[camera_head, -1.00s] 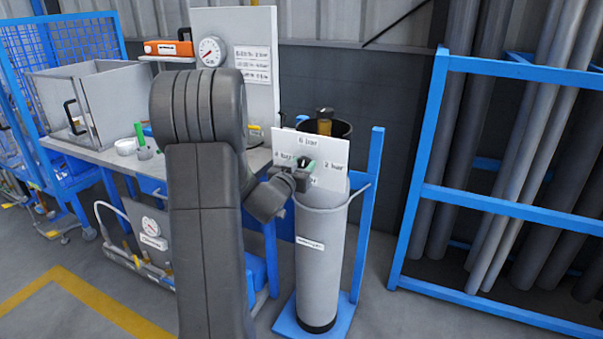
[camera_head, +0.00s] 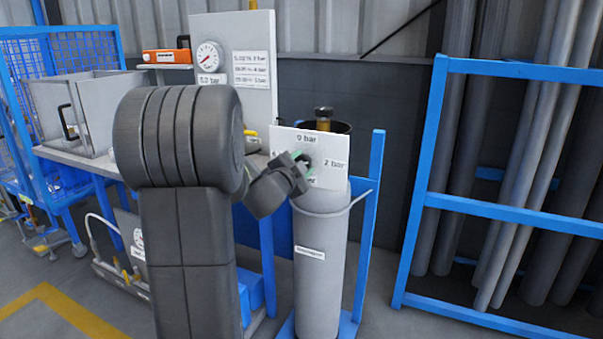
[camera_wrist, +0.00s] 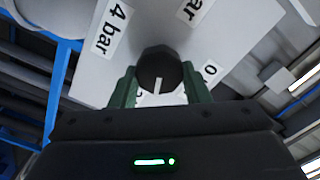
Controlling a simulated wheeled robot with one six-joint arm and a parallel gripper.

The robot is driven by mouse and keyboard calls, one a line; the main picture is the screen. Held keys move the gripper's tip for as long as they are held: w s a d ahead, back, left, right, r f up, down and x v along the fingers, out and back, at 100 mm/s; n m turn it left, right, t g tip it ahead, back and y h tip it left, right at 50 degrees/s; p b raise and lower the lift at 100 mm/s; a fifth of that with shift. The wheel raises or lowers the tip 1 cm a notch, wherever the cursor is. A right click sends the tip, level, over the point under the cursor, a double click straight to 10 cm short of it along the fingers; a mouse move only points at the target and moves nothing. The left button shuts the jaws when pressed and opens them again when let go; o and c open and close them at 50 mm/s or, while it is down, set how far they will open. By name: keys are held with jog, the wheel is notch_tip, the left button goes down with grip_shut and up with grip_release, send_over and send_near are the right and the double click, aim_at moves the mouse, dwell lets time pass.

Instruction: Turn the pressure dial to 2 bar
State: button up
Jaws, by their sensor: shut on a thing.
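The pressure dial is a dark round knob (camera_head: 306,160) on a white panel (camera_head: 333,172) in front of a grey cylinder (camera_head: 318,265). In the head view "2 bar" stands to the right of the knob; the top label looks like "0 bar". My gripper (camera_head: 302,166) comes from the left and is shut on the knob. In the wrist view green fingers hold the knob (camera_wrist: 160,66) from both sides. A white mark on it points down in that picture. "4 bar" reads at upper left; other labels are cut off or partly hidden.
A gauge (camera_head: 209,56) on the back board (camera_head: 262,92) has its needle towards the lower left, above a small "bar" readout. An orange case (camera_head: 167,56) lies on a shelf. A blue rack (camera_head: 500,205) with pipes stands right. My arm hides part of the bench.

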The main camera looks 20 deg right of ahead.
jog(key=m+b, duration=0.2)
jog(key=m, duration=0.2)
jog(key=shift+f, duration=0.15)
jog(key=shift+m+b, duration=0.3)
jog(key=shift+b, duration=0.05)
jog(key=o, duration=1)
jog(key=p+v, duration=0.1)
jog(key=v, duration=1.2)
jog(key=shift+s+a, duration=0.2)
jog(key=shift+s, duration=0.15)
